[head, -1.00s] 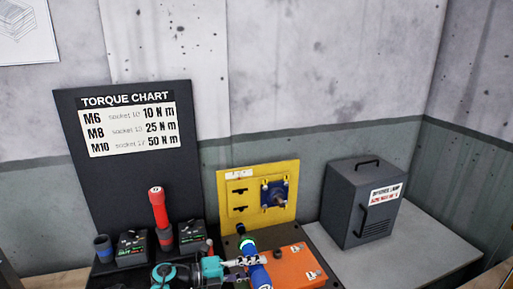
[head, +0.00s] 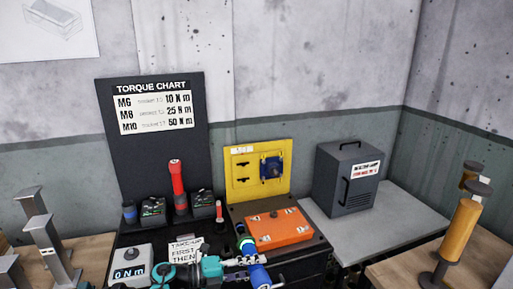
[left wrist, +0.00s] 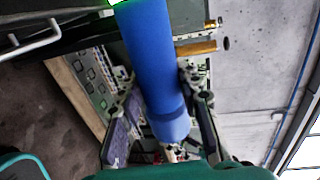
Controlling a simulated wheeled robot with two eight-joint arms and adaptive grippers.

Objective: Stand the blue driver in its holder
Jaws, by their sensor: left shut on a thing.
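The blue driver (head: 259,276) is in my left gripper (head: 243,262), low in the head view, in front of the orange box. In the left wrist view the blue driver (left wrist: 152,65) runs lengthwise between the two fingers of my left gripper (left wrist: 160,100), which is shut on it. Its green-lit end is at the top edge there. A dark cup with a blue band (head: 130,213), seemingly the blue driver's holder, stands at the left of the bench and looks empty. My right gripper is not in view.
A red driver (head: 177,178) stands upright in a cup between two small dark boxes. The orange box (head: 270,229) sits before the yellow panel (head: 258,180). A grey dial unit (head: 130,268) and a paper sign (head: 186,250) are in front. A grey cabinet (head: 346,177) stands right.

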